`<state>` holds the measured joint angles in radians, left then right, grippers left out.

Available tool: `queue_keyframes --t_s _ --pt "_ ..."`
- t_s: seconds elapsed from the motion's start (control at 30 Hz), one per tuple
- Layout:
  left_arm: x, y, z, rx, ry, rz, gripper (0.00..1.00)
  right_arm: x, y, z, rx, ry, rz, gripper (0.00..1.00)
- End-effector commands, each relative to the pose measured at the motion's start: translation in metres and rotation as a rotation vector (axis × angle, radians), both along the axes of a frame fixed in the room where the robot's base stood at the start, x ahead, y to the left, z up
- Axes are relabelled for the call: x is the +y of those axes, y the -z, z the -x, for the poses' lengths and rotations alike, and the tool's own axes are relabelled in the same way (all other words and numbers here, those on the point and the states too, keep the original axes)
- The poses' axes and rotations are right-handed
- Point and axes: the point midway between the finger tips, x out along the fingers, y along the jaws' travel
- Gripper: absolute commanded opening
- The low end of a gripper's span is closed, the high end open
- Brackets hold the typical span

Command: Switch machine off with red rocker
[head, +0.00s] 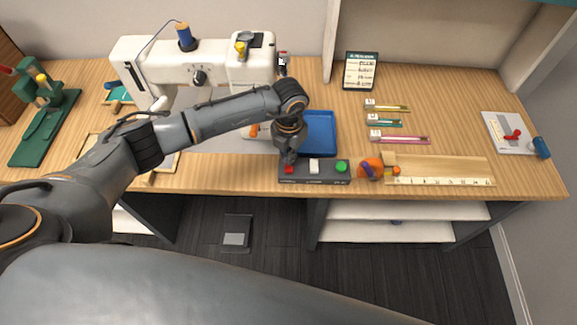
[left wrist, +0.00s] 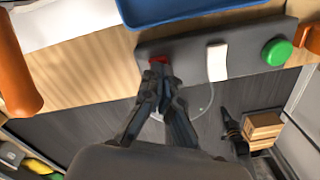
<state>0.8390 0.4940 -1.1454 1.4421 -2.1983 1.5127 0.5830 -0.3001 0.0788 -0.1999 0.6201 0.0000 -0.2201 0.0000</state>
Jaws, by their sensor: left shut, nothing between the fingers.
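The dark grey switch box (head: 326,181) sits at the table's front edge below the sewing machine (head: 200,62). It carries a red rocker (head: 289,169) at its left, a white switch (head: 314,166) in the middle and a green button (head: 341,167) at the right. In the left wrist view the red rocker (left wrist: 158,60) is partly hidden by my fingertips. My left gripper (head: 287,158) is shut and empty, its tips at the rocker; whether they touch it I cannot tell. It also shows in the left wrist view (left wrist: 158,72).
A blue tray (head: 321,135) lies right behind the switch box. An orange and purple object (head: 370,168) sits to its right, beside a wooden ruler board (head: 445,181). A foot pedal (head: 236,233) is on the floor below.

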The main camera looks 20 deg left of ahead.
Motion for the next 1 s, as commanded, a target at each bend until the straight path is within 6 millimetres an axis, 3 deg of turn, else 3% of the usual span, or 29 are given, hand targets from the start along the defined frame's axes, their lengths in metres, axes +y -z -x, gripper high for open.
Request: queue_keyframes --t_s 0.27,1.0 --pt "0.000 0.001 0.001 0.003 0.000 -0.001 0.00 0.000 0.000 0.000 0.000 0.000 0.000 0.00" --pt "0.000 -0.058 0.000 0.001 -0.001 0.000 0.00 0.000 -0.040 0.000 0.000 0.000 0.000 0.00"
